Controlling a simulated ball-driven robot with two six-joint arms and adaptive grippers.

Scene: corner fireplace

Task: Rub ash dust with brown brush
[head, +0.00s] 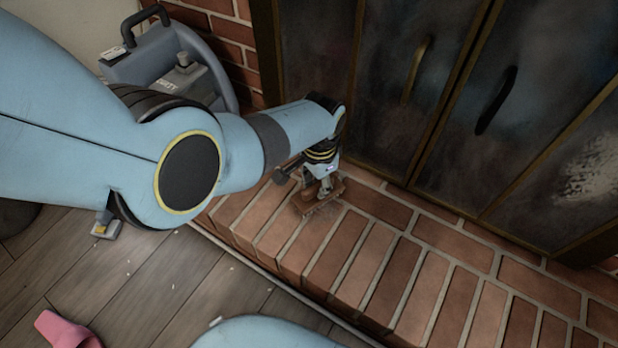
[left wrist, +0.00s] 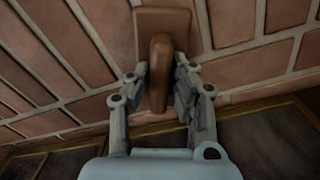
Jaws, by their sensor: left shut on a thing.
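The brown brush (head: 309,203) is on the brick hearth (head: 405,285), close to the fireplace doors. My left gripper (head: 322,184) is above it, pointing down, shut on its handle. In the left wrist view, the brush (left wrist: 160,52) shows its curved handle between the two fingers of my left gripper (left wrist: 166,78), with its flat block against the bricks. The bristles are hidden under the block. I cannot clearly make out ash dust; the bricks under the brush are covered. My right gripper is not in view.
Dark fireplace doors (head: 390,105) with two handles stand just behind the brush. A grey-blue machine with a black handle (head: 160,68) stands at the back left. A pink object (head: 66,330) lies on the wooden floor (head: 140,270), with small pale bits. Hearth bricks to the right are clear.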

